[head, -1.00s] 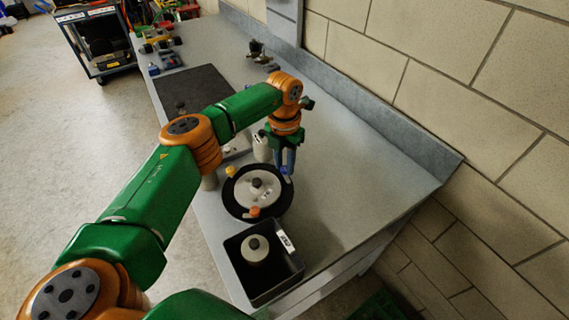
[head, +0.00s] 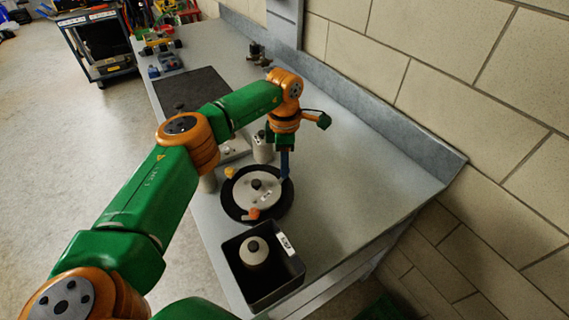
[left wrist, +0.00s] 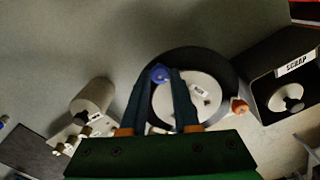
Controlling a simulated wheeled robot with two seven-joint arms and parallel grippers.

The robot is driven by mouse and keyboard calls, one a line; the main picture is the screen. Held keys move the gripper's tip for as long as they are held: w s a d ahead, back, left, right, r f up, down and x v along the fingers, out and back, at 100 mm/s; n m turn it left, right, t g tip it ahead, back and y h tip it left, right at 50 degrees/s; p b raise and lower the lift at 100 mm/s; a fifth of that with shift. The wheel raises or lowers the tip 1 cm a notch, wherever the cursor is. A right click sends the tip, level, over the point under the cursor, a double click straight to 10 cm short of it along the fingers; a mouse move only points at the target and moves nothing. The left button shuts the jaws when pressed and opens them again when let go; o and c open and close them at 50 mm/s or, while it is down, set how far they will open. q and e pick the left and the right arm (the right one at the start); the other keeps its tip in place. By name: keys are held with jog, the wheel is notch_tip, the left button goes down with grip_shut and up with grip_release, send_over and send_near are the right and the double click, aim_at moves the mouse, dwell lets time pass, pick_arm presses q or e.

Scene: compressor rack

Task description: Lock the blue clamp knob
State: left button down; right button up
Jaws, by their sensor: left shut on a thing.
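The blue clamp knob (left wrist: 160,73) sits at the rim of a round black fixture (left wrist: 232,75) with a light grey disc (left wrist: 200,97) in it. My left gripper (left wrist: 161,76) is shut on the blue knob, with a fingertip on each side of it. In the head view, my left gripper (head: 285,178) points down at the right rim of the round fixture (head: 240,211), and its fingers mostly hide the knob. An orange knob (head: 252,214) and a yellow knob (head: 230,171) also sit at the fixture's rim. My right gripper is not in view.
A black bin (head: 298,268) with a SCRAP label holds a grey part (head: 254,250) in front of the fixture. A grey cylinder (head: 262,150) stands close behind the gripper. The bench to the right is clear up to the brick wall (head: 420,80).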

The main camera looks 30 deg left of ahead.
pick_arm(q)
jog(key=m, duration=0.4)
jog(key=shift+m, duration=0.7)
jog(key=c, duration=0.7)
grip_release()
jog(key=shift+o, duration=0.2)
notch_tip(320, 180, up, 7)
jog(key=shift+d+r+b, duration=0.1)
jog(key=shift+b, duration=0.65)
